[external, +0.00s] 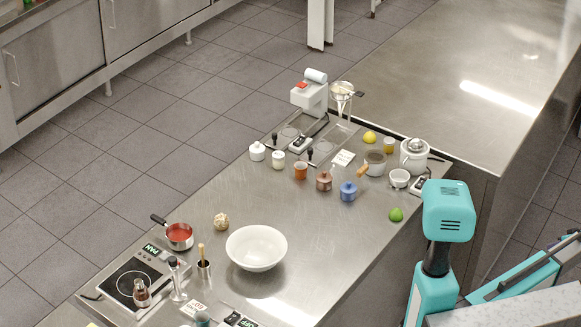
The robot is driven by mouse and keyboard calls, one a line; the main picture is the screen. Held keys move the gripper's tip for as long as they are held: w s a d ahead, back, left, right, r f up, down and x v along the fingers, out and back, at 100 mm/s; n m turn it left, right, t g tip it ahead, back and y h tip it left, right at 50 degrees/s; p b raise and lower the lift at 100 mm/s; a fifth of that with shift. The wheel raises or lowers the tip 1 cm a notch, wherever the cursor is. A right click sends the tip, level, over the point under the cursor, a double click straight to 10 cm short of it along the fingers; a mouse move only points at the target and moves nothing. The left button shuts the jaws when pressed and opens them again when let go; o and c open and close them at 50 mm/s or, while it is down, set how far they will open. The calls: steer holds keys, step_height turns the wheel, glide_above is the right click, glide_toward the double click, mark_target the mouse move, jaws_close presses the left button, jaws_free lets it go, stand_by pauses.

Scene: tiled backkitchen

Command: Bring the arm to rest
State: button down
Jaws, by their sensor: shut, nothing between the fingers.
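My teal arm (449,212) stands at the right, beside the near right edge of the steel counter (330,235). Its upper part is raised in front of the counter's right end. I see no gripper fingers; the end of the arm is hidden or out of the picture. No part of the arm that I see holds anything.
Near the arm are a lime (396,214), a white bowl (399,178), a white teapot (414,154) and a blue pot (348,191). A large white bowl (256,248), a red-filled saucepan (179,236) and a hob (128,283) stand further left. The counter's middle is clear.

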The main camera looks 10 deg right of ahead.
steer(key=w+a+f+g+y+p, duration=0.1)
steer(key=a+f+g+p, duration=0.15)
steer(key=a+f, duration=0.65)
steer(key=w+a+f+m+g+p, duration=0.1)
steer(key=w+a+f+g+p, duration=0.15)
steer(key=a, duration=1.15)
steer(key=w+a+f+g+y+p, duration=0.1)
steer(key=a+f+g+p, duration=0.3)
steer(key=a, duration=0.8)
steer(key=s+a+f+g+h+p, duration=0.1)
steer(key=s+a+f+p, duration=0.1)
steer(key=s+a, duration=0.35)
steer(key=s+a+f+g+p, duration=0.1)
steer(key=s+a+f, duration=0.15)
steer(key=a, duration=0.65)
steer(key=s+a+g+h+p, duration=0.2)
steer(key=s+a, duration=0.5)
steer(key=s, duration=0.6)
steer(key=shift+a+g+h+p, duration=0.3)
steer(key=shift+h+p, duration=0.6)
steer(key=shift+p, duration=0.2)
